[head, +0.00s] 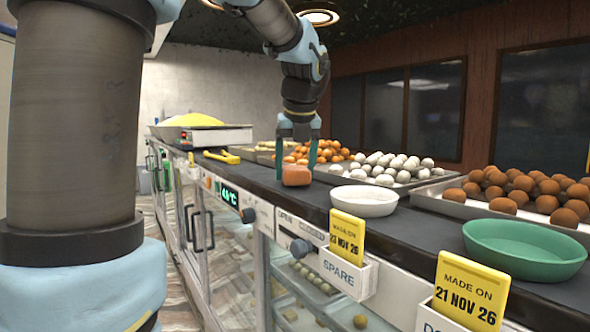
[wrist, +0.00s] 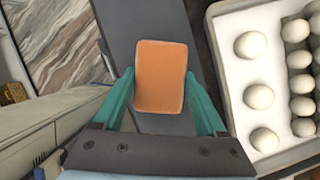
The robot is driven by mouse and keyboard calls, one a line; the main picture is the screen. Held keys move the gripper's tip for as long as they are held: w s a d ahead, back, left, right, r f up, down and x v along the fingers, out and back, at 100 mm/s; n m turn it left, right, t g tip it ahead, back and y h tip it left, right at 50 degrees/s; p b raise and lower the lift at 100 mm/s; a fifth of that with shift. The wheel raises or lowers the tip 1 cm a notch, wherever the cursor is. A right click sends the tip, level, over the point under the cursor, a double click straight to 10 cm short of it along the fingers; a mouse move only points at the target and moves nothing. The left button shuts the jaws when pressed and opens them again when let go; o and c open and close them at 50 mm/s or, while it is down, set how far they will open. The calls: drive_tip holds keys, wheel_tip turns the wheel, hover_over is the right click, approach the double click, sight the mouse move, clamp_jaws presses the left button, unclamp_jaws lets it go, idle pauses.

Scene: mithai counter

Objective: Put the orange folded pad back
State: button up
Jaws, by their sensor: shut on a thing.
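The orange folded pad (head: 296,175) is at the dark counter top in the head view, between the fingers of my gripper (head: 297,160). In the wrist view the pad (wrist: 161,76) shows as an orange rounded rectangle between the two teal fingers of my gripper (wrist: 163,92). My gripper points down and is shut on the pad. I cannot tell whether the pad's underside touches the counter.
A white bowl (head: 364,201) stands to the right of the pad, with a green bowl (head: 525,247) farther right. Trays of white (head: 407,184), orange and brown (head: 575,229) sweets line the back. A scale (head: 218,137) and a yellow-handled tool (head: 222,156) are left. Date cards stand along the front edge.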

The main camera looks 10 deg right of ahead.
drive_tip(key=shift+f, duration=0.3)
drive_tip(key=shift+f, duration=0.15)
drive_tip(key=o, duration=1.1)
drive_tip(key=shift+o, duration=0.2)
drive_tip(key=b+v, duration=0.1)
drive_tip(key=v, duration=1.1)
